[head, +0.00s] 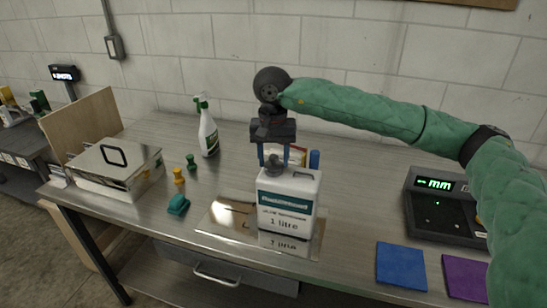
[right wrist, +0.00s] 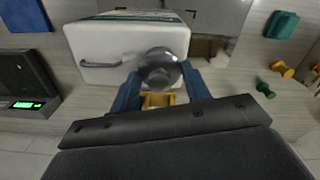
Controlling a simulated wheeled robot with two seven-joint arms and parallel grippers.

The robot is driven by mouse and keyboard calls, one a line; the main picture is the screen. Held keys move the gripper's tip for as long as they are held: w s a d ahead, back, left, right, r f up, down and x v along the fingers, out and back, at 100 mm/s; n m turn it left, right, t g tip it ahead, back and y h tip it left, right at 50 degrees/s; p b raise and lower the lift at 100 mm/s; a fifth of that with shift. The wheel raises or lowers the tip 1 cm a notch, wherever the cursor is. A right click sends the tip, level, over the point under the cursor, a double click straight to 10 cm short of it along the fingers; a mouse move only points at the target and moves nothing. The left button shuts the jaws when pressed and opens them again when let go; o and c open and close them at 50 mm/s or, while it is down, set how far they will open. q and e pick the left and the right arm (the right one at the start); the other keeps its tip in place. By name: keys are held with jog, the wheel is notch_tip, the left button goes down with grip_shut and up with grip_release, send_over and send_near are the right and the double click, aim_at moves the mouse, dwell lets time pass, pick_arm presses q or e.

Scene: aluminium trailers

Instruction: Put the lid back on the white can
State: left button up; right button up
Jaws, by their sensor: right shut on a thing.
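The white can (head: 287,205), labelled "1 litre", stands upright on a shiny metal plate (head: 222,222) on the table. Its handle is at the top right. It also shows in the right wrist view (right wrist: 112,50). My right gripper (head: 274,166) points straight down over the left part of the can's top. It is shut on a dark grey round lid (head: 275,169), which also shows between the blue fingers in the right wrist view (right wrist: 160,66). The lid is at the can's top; the can's opening is hidden, so I cannot tell whether the lid is seated. My left gripper is out of view.
A spray bottle (head: 208,132) stands behind left. Small green (head: 191,162) and yellow (head: 179,176) pieces, a teal object (head: 179,205) and a metal box (head: 112,168) are on the left. A scale (head: 440,208) and blue (head: 402,266) and purple (head: 464,278) cloths are on the right.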

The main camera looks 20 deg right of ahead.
jog(key=o, duration=1.6)
jog(key=shift+r, duration=0.1)
jog(key=shift+r, duration=3.4)
grip_shut()
jog(key=shift+f+b, duration=1.85)
jog(key=shift+f, duration=0.25)
jog(key=shift+r, duration=0.25)
